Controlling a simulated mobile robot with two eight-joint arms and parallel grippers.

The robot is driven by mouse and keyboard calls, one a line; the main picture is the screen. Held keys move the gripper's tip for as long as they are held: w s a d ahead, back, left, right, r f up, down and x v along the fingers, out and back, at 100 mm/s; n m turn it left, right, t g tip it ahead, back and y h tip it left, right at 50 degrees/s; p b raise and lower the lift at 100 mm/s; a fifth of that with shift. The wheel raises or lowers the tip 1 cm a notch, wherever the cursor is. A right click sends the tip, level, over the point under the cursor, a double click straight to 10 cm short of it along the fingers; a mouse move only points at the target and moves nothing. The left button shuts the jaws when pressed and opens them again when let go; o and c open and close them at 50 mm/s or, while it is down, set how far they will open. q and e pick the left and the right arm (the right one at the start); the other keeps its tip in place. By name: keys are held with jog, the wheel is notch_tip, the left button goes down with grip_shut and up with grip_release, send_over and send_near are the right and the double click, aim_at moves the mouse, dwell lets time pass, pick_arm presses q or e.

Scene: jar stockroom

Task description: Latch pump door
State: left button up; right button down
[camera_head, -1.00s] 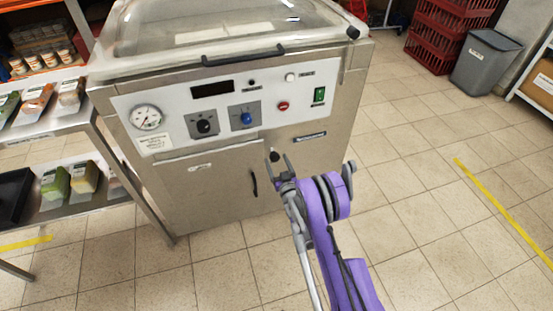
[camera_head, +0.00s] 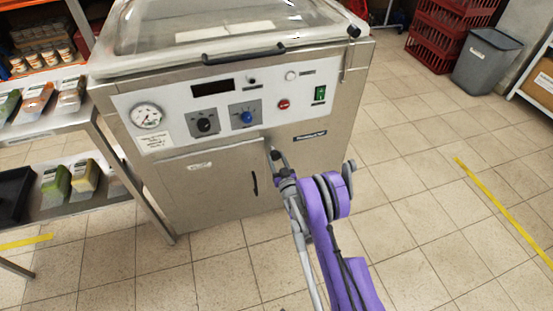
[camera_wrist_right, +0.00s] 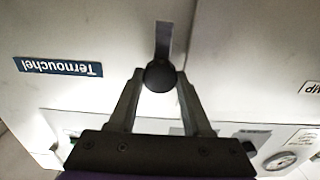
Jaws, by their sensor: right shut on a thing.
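The pump cabinet's front door (camera_head: 205,190) is a flat metal panel with a dark vertical handle (camera_head: 255,183), and it looks flush with the cabinet. Right of its edge is the latch, a round black knob (camera_wrist_right: 160,77) with a short metal strip (camera_wrist_right: 164,40). In the wrist view the strip runs from the knob away from the control panel, roughly along the door seam (camera_wrist_right: 193,25) and not across it. My right gripper (camera_head: 278,158) is shut on the knob, one finger on each side. In the head view the gripper hides most of the latch. My left gripper is not in view.
The control panel (camera_head: 225,105) with dials and the clear lid (camera_head: 230,22) are above the door. A metal shelf (camera_head: 60,128) with packages stands close on the left. Red crates (camera_head: 445,35) and a grey bin (camera_head: 487,60) stand at the back right. The floor on the right is free.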

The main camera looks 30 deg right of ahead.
jog(key=m+b, duration=0.1)
jog(key=m, duration=0.3)
jog(key=shift+b, duration=0.4)
jog(key=m+b, duration=0.1)
jog(key=m, duration=0.2)
jog(key=shift+d+m, duration=0.1)
jog(key=shift+m, duration=0.2)
jog(key=m, duration=0.5)
jog(key=shift+m, duration=0.3)
jog(key=m, duration=0.4)
jog(key=shift+f+m+b, duration=0.1)
jog(key=shift+m+b, duration=0.2)
jog(key=shift+c, duration=1.7)
grip_release()
jog(key=shift+s, duration=0.15)
